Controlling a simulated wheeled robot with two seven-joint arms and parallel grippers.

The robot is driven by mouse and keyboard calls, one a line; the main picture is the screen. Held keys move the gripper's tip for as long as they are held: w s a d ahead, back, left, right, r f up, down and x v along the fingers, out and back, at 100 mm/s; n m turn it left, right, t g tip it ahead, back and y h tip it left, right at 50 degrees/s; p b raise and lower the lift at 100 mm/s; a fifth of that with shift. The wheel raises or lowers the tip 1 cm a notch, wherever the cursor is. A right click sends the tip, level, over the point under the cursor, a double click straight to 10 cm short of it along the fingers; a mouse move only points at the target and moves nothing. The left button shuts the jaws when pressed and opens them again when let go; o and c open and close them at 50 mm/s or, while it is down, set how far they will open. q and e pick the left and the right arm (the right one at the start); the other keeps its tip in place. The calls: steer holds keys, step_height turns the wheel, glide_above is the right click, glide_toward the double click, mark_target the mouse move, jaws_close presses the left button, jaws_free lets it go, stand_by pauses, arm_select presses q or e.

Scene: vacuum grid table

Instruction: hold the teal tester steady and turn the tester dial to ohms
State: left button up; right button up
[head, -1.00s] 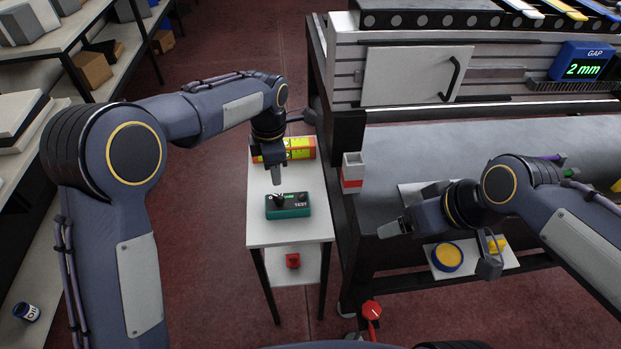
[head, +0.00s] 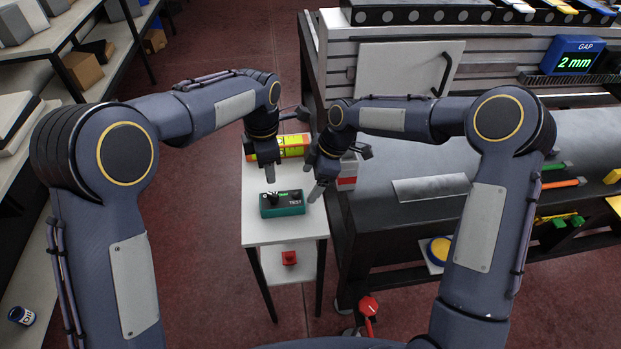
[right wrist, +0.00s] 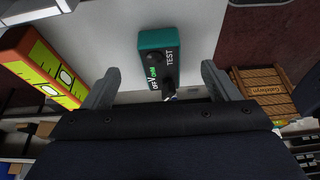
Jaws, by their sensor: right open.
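The teal tester (head: 282,208) lies flat on a small white side table. Its dark face shows in the right wrist view (right wrist: 170,60), with OFF, V and a green mark along one edge and TEST along the other. The black dial (head: 271,198) is at the tester's left end in the head view; I cannot tell its setting. My left gripper (head: 269,172) points down just above and behind the dial end, seemingly apart from it. My right gripper (head: 318,190) is by the tester's right end. Its spread fingers (right wrist: 160,85) are open and empty, with the tester beyond them.
A yellow and red level (head: 292,146) lies behind the tester on the white table (head: 262,232). A red and grey block (head: 346,180) is close beside my right gripper, at the dark bench's edge (head: 400,235). A red object (head: 289,258) is on the lower shelf.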

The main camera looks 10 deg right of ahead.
mark_target(300, 197)
steer(key=x, duration=0.8)
steer(key=shift+w+a+f, duration=0.1)
steer(key=shift+a+f, duration=0.1)
